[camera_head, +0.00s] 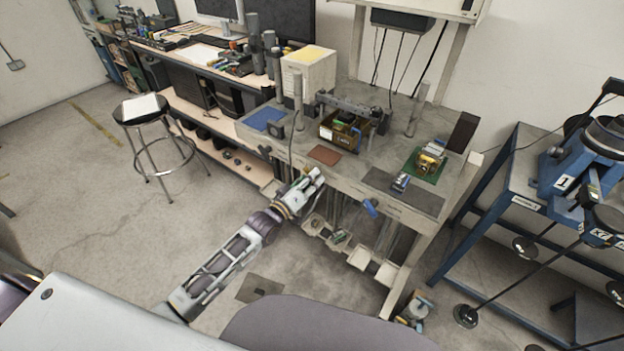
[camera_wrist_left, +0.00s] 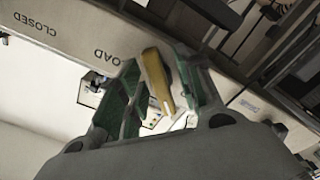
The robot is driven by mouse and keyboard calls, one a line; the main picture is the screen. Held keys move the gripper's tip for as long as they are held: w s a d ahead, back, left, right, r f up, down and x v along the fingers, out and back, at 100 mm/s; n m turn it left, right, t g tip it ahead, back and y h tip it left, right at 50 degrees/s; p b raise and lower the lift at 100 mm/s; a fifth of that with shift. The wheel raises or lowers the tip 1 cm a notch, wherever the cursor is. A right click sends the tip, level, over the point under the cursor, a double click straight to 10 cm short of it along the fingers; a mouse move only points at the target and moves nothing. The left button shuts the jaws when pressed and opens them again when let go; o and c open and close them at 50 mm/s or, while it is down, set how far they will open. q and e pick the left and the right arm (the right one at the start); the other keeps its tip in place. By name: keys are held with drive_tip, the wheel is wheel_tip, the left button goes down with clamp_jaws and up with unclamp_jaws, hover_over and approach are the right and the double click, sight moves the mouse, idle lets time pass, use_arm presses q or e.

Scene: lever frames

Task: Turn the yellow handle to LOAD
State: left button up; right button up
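The yellow handle (camera_wrist_left: 157,80) shows in the left wrist view, tilted, between the two green-padded fingers of my left gripper (camera_wrist_left: 158,92). Gaps show on both sides of the handle, so the gripper looks open around it. Beside the handle, a pale panel (camera_wrist_left: 130,38) carries the partly hidden word LOAD (camera_wrist_left: 105,57), and CLOSED (camera_wrist_left: 42,28) farther left. In the head view my left gripper (camera_head: 318,176) is at the workbench's front edge. I cannot make out the yellow handle there. My right gripper is not in view.
The grey workbench (camera_head: 340,172) holds a brown box (camera_head: 338,130), a green board (camera_head: 428,165) and posts. A blue part (camera_head: 370,207) sticks out at its front. A stool (camera_head: 143,108) stands left, a blue rack (camera_head: 497,190) right. The floor at left is open.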

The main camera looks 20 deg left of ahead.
use_arm(q)
drive_tip(key=shift+w+d, duration=0.15)
drive_tip(key=shift+w, duration=0.1)
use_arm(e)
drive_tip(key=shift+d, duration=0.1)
use_arm(q)
drive_tip(key=shift+c, duration=0.3)
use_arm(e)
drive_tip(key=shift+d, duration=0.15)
use_arm(q)
clamp_jaws()
